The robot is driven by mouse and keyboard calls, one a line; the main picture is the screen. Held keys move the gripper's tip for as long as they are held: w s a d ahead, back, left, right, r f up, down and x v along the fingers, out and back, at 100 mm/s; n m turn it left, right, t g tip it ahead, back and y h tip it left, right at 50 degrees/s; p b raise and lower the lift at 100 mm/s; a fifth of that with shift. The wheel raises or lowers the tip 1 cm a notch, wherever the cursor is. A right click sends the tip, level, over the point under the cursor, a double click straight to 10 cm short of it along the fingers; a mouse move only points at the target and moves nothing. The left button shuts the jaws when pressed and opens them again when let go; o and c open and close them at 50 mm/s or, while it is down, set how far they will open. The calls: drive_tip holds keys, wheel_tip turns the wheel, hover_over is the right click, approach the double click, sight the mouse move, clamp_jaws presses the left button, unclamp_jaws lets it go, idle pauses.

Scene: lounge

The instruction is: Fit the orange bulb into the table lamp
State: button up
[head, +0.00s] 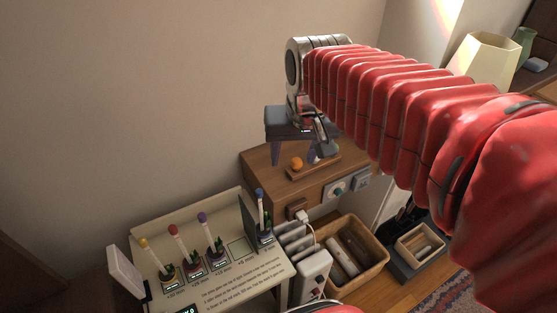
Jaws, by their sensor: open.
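The orange bulb (297,163) sits on a small wooden tray (322,168) on top of a low wooden cabinet. My gripper (294,157) is open and points down above the tray. In the picture its two fingers show to the left and right of the bulb. I cannot tell whether they are level with the bulb or still behind or above it, and no contact is visible. A cream lampshade (485,55), likely the table lamp's, stands at the upper right. Its base and socket are hidden behind my red arm.
The cabinet (262,161) stands against the wall. In front are a pale desk panel (235,275) with several coloured-tip sticks, a white power strip (314,268) and a wicker basket (365,280). A black bin (405,262) and green vase (523,38) are at right.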

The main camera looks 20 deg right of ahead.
drive_tip(key=s+a+f+n+t, duration=0.1)
drive_tip(key=s+a+f+n, duration=0.1)
drive_tip(key=s, duration=0.8)
drive_tip(key=shift+s+a+f+t, duration=0.2)
drive_tip(key=shift+a+f+t, duration=0.15)
drive_tip(key=shift+t, duration=0.05)
drive_tip(key=w+d+f+n+g+h, duration=0.1)
drive_tip(key=w+d+f+n, duration=0.2)
drive_tip(key=w, duration=0.7)
drive_tip(key=w+d+f+n+g+h, duration=0.1)
drive_tip(key=w+d+f+n+g, duration=0.1)
drive_tip(key=w+f+n, duration=0.4)
drive_tip(key=w+d+f+n+g+h, duration=0.1)
drive_tip(key=w+d+f+n, duration=0.3)
drive_tip(key=w+n, duration=0.7)
drive_tip(key=shift+w+d+f+g, duration=0.45)
drive_tip(key=shift+w+f, duration=0.4)
drive_tip(key=shift+w, duration=0.95)
